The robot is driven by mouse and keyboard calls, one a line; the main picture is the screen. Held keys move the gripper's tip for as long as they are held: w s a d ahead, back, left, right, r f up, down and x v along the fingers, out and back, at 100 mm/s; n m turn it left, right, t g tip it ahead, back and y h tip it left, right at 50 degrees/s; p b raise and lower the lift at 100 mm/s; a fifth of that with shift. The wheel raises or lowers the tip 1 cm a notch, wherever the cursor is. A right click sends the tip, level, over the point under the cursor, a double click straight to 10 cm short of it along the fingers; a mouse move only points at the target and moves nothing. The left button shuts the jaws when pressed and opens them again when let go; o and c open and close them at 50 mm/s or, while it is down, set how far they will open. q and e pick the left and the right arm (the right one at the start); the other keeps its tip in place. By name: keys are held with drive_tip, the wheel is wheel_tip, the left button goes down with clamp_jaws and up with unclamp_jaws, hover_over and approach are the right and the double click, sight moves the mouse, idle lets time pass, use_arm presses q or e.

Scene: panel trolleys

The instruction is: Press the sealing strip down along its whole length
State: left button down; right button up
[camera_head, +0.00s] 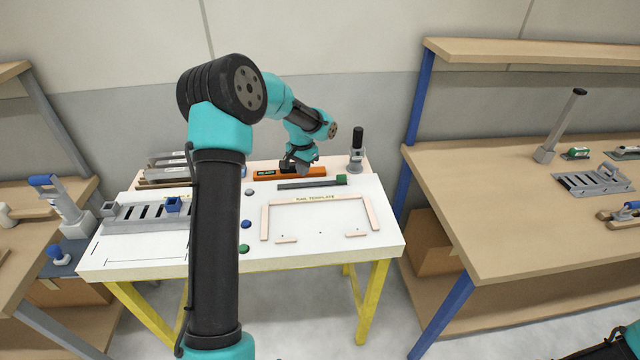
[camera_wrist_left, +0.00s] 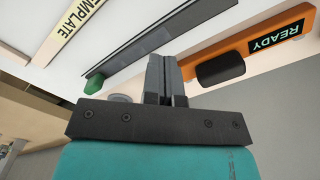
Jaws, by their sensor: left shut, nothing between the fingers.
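The sealing strip is probably the long dark grey strip (camera_head: 306,184) with a green end, lying on the white table top. It runs diagonally across the upper part of the left wrist view (camera_wrist_left: 165,38), with its green end (camera_wrist_left: 95,84) at the lower left. My left gripper (camera_head: 296,166) is shut and empty, behind the strip and over the orange bar. Its closed fingers (camera_wrist_left: 164,62) appear between the strip and the orange bar; I cannot tell if they touch anything. My right gripper is out of view.
The orange bar (camera_head: 275,173) carries a READY label and a black cylinder (camera_wrist_left: 221,69). A pale wooden frame (camera_head: 318,202) lies in front of the strip. A grey stand with a black handle (camera_head: 357,150) is at the back right. My left arm hides part of the table.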

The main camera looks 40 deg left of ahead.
sight(286, 186)
use_arm(q)
drive_tip(key=shift+f, duration=1.6)
drive_tip(key=shift+f, duration=0.35)
drive_tip(key=shift+f, duration=0.5)
idle(0.5)
drive_tip(key=shift+r, duration=1.55)
drive_tip(key=shift+s+a, duration=2)
drive_tip(key=shift+a, duration=0.3)
drive_tip(key=shift+f, duration=1.3)
